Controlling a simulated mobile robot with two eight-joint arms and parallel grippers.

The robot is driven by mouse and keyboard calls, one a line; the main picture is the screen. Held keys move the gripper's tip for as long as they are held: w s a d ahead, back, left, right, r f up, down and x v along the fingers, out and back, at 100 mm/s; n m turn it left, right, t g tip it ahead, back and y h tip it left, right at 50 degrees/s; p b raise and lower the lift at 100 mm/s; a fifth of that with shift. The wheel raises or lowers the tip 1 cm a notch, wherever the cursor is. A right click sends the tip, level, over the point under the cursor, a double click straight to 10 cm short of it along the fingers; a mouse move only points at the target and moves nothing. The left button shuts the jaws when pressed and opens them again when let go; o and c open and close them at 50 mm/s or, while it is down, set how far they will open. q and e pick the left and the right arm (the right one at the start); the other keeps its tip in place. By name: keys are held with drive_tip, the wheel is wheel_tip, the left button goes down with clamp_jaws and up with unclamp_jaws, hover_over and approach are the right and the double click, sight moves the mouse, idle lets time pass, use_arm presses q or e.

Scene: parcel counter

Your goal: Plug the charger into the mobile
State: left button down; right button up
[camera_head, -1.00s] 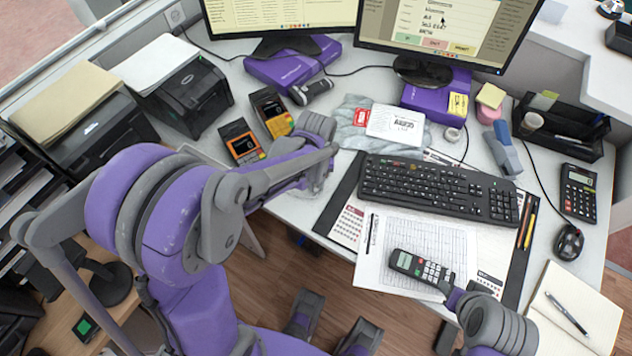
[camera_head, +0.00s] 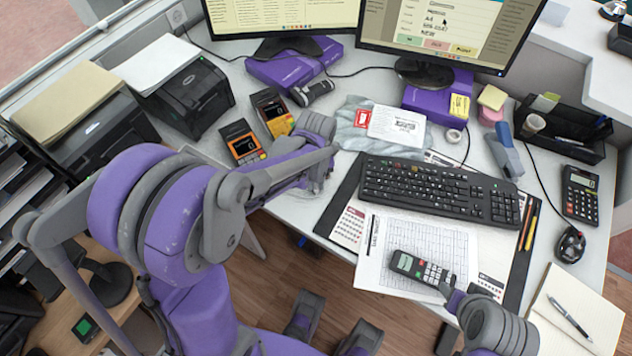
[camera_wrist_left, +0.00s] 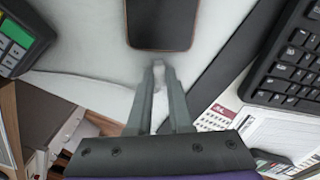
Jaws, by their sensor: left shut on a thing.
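The mobile (camera_wrist_left: 161,22) is a dark slab with rounded corners, lying on the pale counter at the top of the left wrist view. In the head view my left arm hides it. My left gripper (camera_wrist_left: 158,68) points at the mobile's near edge, with a small gap in the picture. Its fingers are close together on a small pale piece, apparently the charger's plug, mostly hidden between them. In the head view the left gripper (camera_head: 318,182) is low over the counter, left of the keyboard. My right gripper (camera_head: 447,291) is beside a black handset; its fingers are not clear.
The keyboard (camera_head: 438,190) lies right of the left gripper on a dark desk mat (camera_head: 341,200). Two card terminals (camera_head: 241,146) (camera_head: 272,110) stand to the left. A grey parcel (camera_head: 352,122) lies behind. The handset (camera_head: 420,268) is on printed sheets (camera_head: 385,250).

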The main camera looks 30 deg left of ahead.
use_arm(q)
drive_tip(key=shift+w+a, duration=0.2)
drive_tip(key=shift+w, duration=0.15)
idle(0.3)
drive_tip(key=c, duration=0.8)
unclamp_jaws()
drive_tip(key=shift+o, duration=0.2)
wheel_tip(320, 180, up, 11)
drive_tip(key=p, duration=0.1)
drive_tip(key=shift+p, duration=0.3)
idle(0.5)
